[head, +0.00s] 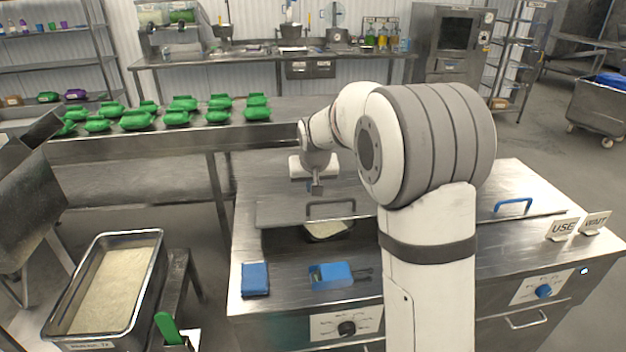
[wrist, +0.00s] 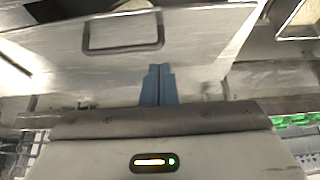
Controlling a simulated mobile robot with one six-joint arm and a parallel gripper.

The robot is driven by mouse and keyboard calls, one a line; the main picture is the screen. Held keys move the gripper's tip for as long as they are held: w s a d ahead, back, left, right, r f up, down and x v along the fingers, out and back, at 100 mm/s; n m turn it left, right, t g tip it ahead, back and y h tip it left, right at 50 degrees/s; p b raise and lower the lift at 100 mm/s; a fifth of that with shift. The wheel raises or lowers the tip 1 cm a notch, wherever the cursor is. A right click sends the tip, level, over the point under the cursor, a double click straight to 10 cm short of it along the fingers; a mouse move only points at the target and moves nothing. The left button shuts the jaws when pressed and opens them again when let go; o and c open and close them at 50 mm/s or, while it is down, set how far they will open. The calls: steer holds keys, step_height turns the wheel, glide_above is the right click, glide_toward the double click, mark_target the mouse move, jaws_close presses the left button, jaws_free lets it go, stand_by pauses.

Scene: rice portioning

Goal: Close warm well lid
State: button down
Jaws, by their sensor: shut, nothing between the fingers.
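The grey metal lid (head: 275,212) with a dark loop handle (head: 330,208) is at the left well of the steel counter. A dark gap shows along its near side, with part of a pale-filled pan (head: 328,231) inside, so the well is partly uncovered. My gripper (head: 316,190) is shut and empty, pointing down at the lid's far side, beyond the handle. In the wrist view the blue fingers (wrist: 158,72) are together, apart from the handle (wrist: 123,31) on the lid (wrist: 200,30). Whether the fingers touch the lid cannot be told. My arm hides the lid's right part.
A blue cloth (head: 255,279) and a blue box-like item (head: 331,275) lie on the counter's near edge. A blue handle (head: 513,205) and the USE (head: 562,228) and WAIT (head: 595,222) signs are at right. A rice pan (head: 150,290) stands at left; green packs (head: 137,120) lie on the table behind.

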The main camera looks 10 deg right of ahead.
steer(key=p+x, duration=0.1)
steer(key=x, duration=0.4)
steer(key=shift+w+f, duration=0.15)
steer(key=shift+f, duration=0.2)
steer(key=shift+s+f+p, duration=0.2)
steer(key=shift+f, duration=0.5)
steer(key=shift+s+f+p, duration=0.15)
steer(key=shift+s+f, duration=0.05)
steer(key=shift+f, duration=0.45)
steer(key=shift+s+f+p, duration=0.2)
steer(key=shift+f, duration=0.5)
